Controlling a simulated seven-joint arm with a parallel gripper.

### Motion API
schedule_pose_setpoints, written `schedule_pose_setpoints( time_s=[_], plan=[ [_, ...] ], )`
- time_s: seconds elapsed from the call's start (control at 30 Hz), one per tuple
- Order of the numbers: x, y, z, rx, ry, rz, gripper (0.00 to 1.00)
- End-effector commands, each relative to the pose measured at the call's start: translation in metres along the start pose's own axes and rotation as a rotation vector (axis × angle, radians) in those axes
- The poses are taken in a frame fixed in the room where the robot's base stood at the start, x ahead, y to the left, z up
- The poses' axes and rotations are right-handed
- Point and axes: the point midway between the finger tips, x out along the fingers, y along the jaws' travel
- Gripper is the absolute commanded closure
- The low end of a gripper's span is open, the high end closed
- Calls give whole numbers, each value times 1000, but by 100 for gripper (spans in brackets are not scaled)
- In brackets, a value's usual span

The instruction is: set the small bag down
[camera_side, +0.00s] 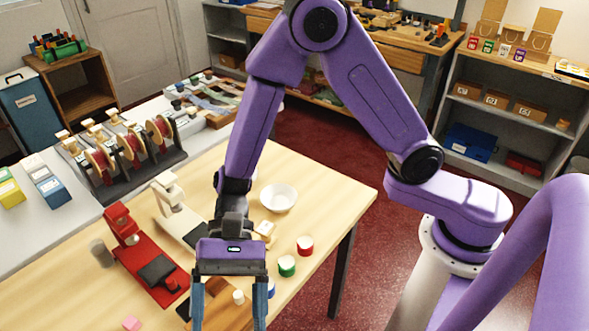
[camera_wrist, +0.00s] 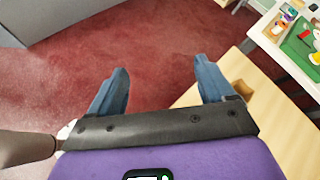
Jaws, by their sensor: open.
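My gripper (camera_side: 229,308) hangs over the front part of the wooden table (camera_side: 330,190), pointing down in the side view. I cannot pick out a small bag for certain in either view. A small tan item (camera_side: 265,229) lies right of the gripper's wrist; its kind is unclear. A brown board (camera_side: 228,312) lies partly hidden behind the fingers.
A white bowl (camera_side: 278,197), a red-sided pot (camera_side: 305,245) and a green-sided pot (camera_side: 287,265) stand right of my gripper. A red press (camera_side: 140,250) and a cream press (camera_side: 172,205) stand left. The table's right corner is clear.

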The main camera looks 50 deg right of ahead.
Motion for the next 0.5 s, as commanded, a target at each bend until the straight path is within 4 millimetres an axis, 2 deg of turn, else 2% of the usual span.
schedule_pose_setpoints(
  time_s=[0.03, 0.2, 0.5],
  plan=[
    [-11, 17, 12, -81, 9, 59, 18],
    [-46, 80, 39, -353, 56, 283, 18],
    [-120, 182, 55, -841, 198, 648, 18]
  ],
)
